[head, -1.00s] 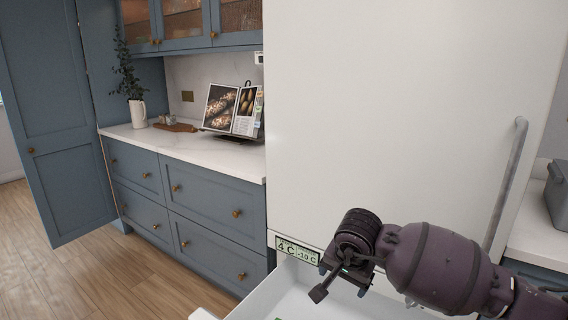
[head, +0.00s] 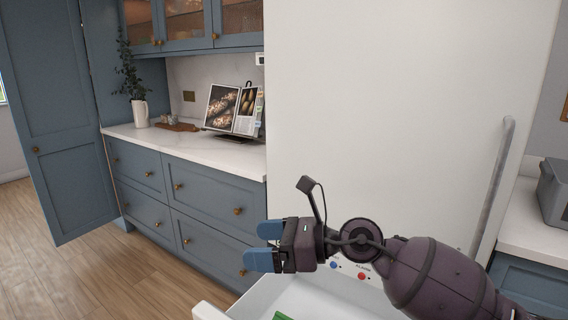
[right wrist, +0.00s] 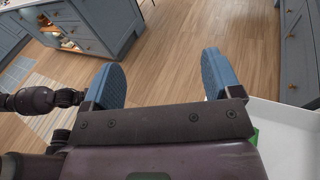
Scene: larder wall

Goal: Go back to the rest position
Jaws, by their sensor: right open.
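My right gripper (head: 262,246) shows in the head view in front of the white fridge, above the left part of an open white drawer (head: 262,294). Its two blue fingers point left, are apart and hold nothing. In the right wrist view the blue fingers of this gripper (right wrist: 160,80) stand wide apart with only wood floor between them. A dark arm link of mine shows at the left of that view. My left gripper is not in the head view.
The white fridge (head: 380,120) has a long handle (head: 492,185) at right. Blue drawers (head: 205,200) and a marble counter with a propped book (head: 233,108) stand at left. A green item (head: 283,316) lies in the open drawer. Wood floor (head: 95,275) is clear at lower left.

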